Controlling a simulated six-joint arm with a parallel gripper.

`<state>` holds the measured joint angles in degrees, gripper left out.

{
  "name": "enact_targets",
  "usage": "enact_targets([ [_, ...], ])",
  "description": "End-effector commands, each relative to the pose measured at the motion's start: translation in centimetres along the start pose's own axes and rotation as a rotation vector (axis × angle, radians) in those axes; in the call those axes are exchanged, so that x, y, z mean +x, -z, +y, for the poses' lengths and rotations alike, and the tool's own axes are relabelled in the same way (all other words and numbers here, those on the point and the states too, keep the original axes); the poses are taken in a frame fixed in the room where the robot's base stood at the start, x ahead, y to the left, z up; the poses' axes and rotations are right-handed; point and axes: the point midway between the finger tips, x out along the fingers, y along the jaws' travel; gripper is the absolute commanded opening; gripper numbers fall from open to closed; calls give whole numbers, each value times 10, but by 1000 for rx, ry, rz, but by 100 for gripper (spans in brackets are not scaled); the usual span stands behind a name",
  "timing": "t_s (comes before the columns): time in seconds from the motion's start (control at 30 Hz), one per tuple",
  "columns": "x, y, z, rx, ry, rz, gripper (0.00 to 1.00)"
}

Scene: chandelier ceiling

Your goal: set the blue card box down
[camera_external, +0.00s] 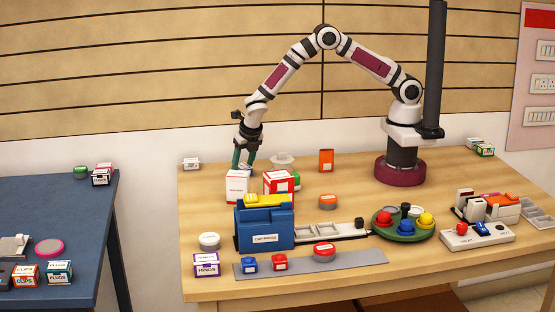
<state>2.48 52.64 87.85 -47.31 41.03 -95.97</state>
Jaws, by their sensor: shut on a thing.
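My gripper (243,165) points down at the back left of the wooden table, its dark green fingers reaching behind a white box with red trim (237,187). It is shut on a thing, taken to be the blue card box. The held thing is hidden or too small to make out, and I cannot tell whether it touches the table. A red and white box (279,183) stands just to the right of the white box.
A grey strip (330,263) with small blue and red blocks lies at the front. A green round tray (403,230) holds coloured knobs. Bare wood (340,185) lies right of the boxes.

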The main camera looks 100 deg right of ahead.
Motion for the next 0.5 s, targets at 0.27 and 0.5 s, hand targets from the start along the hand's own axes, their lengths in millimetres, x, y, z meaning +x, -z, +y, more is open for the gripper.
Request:
enact_targets([
  [0.27,2,1,0,0,0,0,84],
  [0.5,2,1,0,0,0,0,84],
])
